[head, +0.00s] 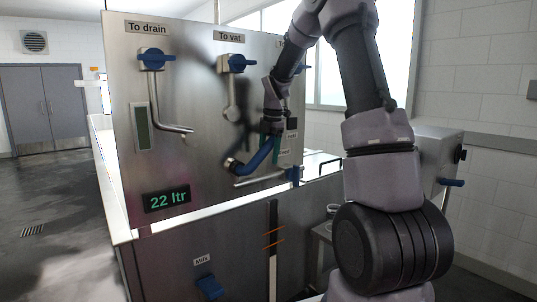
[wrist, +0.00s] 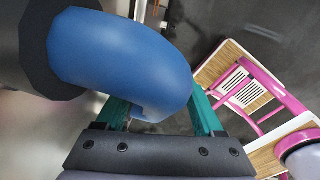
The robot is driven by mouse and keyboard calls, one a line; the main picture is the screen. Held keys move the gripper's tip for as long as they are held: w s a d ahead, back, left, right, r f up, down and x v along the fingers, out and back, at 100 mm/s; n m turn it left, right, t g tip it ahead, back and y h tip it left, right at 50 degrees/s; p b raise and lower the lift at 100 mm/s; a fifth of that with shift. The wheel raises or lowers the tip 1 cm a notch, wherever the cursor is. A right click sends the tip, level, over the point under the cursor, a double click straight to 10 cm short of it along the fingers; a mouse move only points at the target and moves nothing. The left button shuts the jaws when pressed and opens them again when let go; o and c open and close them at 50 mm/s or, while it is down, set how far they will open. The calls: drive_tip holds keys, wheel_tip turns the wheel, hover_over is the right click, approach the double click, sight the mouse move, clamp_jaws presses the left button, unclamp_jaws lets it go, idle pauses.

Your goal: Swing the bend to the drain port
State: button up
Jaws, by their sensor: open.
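The bend, a blue curved pipe (head: 260,157), sits low on the steel panel, below and right of the "To vat" port (head: 231,112). In the wrist view the blue bend (wrist: 125,60) fills the upper left, with a dark collar at its left end. The drain port pipe (head: 188,129) runs down and right under the "To drain" label, left of the bend. My gripper (head: 270,142) is at the bend's upper right part. Its teal fingers (wrist: 160,115) are open, with the bend in front of them, partly hiding the left one. Whether they touch it I cannot tell.
Blue valve handles (head: 153,60) stick out of the panel (head: 185,85) near the top. A steel pipe with a blue handle (head: 294,175) lies just below the bend. A "22 ltr" display (head: 167,198) is at lower left.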

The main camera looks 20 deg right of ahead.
clamp_jaws()
idle(1.4)
